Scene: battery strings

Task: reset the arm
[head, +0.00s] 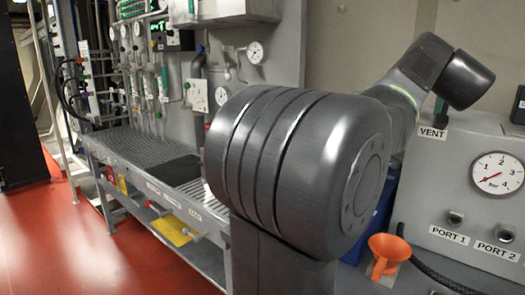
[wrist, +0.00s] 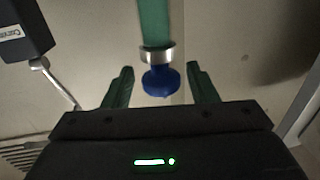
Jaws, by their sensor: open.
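My gripper (wrist: 160,70) shows in the wrist view with two dark green fingers spread apart. It is open. A blue round knob (wrist: 163,81) below a metal collar (wrist: 155,55) and a green tube (wrist: 153,22) appears between the fingers, with a gap on each side. I cannot tell its depth relative to the fingertips. In the head view my arm fills the middle and reaches to the upper right; my gripper is hidden or out of frame there.
A grey bench (head: 140,150) with pipes and gauges stands at the left. A grey panel (head: 455,185) with a pressure gauge (head: 497,173) and ports is at the right. An orange funnel (head: 389,250) is beside it. The red floor (head: 100,250) at front left is clear.

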